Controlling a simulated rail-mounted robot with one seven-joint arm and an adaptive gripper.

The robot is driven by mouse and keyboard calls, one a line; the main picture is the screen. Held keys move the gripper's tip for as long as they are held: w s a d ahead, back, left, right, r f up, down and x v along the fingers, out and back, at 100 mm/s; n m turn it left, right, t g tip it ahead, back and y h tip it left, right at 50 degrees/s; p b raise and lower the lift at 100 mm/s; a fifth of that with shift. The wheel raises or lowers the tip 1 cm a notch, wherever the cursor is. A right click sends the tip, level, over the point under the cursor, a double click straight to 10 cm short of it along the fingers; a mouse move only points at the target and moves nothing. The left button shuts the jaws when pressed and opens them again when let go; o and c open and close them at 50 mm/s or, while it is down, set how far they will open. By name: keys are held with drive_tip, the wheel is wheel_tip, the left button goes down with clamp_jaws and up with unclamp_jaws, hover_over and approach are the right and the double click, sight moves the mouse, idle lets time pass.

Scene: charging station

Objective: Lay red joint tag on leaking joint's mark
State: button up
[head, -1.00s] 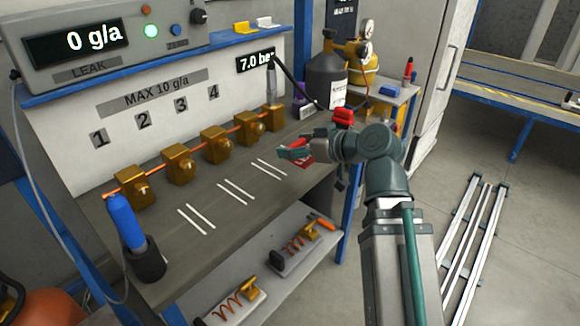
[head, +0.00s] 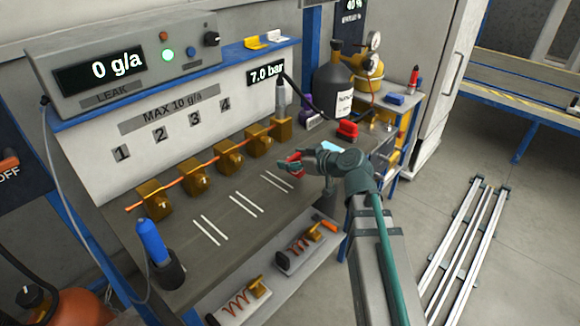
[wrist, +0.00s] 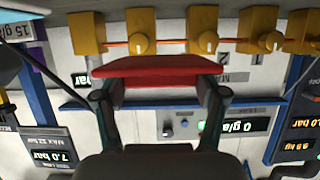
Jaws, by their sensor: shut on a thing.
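The red tag (head: 296,160) is held in my gripper (head: 288,164), over the right part of the bench. In the wrist view the tag (wrist: 158,70) is a wide red strip across both fingers, in front of the brass joints. My gripper is shut on it. Pairs of white lines mark the bench in front of the joints: a left pair (head: 210,230), a middle pair (head: 246,205) and a right pair (head: 277,181). The tag is just beyond the right pair; whether it touches the bench is unclear. Any mark behind the gripper is hidden.
Brass joints, such as the leftmost one (head: 155,200), stand on a copper pipe below labels 1 to 4. The leak display (head: 100,70) reads 0 g/a with a green light. A blue-topped probe (head: 152,243) stands front left. A red object (head: 347,129) lies behind my gripper.

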sight(290, 177)
drive_tip(key=w+f, duration=0.3)
drive_tip(key=shift+a+f, duration=0.3)
drive_tip(key=shift+f, duration=0.05)
drive_tip(key=shift+w+f+p, duration=0.15)
drive_tip(key=shift+f+p, duration=0.15)
drive_tip(key=shift+f, duration=0.35)
drive_tip(key=shift+w+f+p, duration=0.15)
drive_tip(key=shift+f+p, duration=0.1)
drive_tip(key=shift+f, duration=1.05)
drive_tip(key=shift+f, duration=0.2)
drive_tip(key=o, duration=0.9)
drive_tip(key=shift+r, duration=0.15)
